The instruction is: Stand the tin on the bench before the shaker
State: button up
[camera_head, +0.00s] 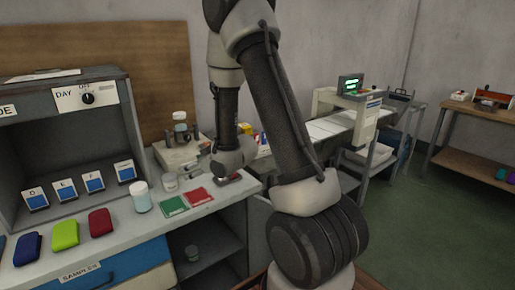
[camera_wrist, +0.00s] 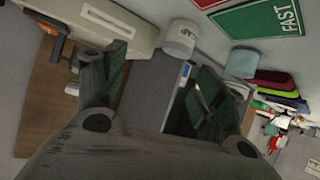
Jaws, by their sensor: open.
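A small white lidded pot with a label, which looks like the tin (camera_head: 170,183), stands upright on the bench (camera_head: 126,222), just in front of the pale boxy device that looks like the shaker (camera_head: 180,157). A clear bottle (camera_head: 180,128) is on top of the shaker. In the wrist view the tin (camera_wrist: 181,39) is beyond my fingertips, near the shaker's pale body (camera_wrist: 92,18). My gripper (camera_wrist: 160,66) is open, its two dark fingers spread with nothing between them. In the head view it is mostly hidden behind my wrist, to the right of the tin.
A white-capped jar (camera_head: 141,198) stands left of the tin. A green card (camera_head: 173,206) and a red card (camera_head: 199,197) lie in front. Coloured pouches (camera_head: 65,235) lie along the front edge. An open grey cabinet (camera_head: 75,150) stands at left.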

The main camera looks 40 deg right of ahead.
jog(key=s+d+r+m+g+h, duration=0.2)
jog(key=s+d+r+h, duration=0.15)
jog(key=s+r, duration=0.4)
jog(key=s+d+r+m+g+h, duration=0.1)
jog(key=s+d+r+h, duration=0.1)
jog(key=s+d+r, duration=0.35)
jog(key=s+a+r+m+g, duration=0.1)
jog(key=s+r+g, duration=0.1)
jog(key=s, duration=0.8)
jog(key=s+a+r+m+g+y, duration=0.1)
jog(key=s+r, duration=0.4)
jog(key=s, duration=0.6)
jog(key=shift+s+a+g, duration=0.15)
jog(key=shift+a+g, duration=0.35)
jog(key=shift+g, duration=0.1)
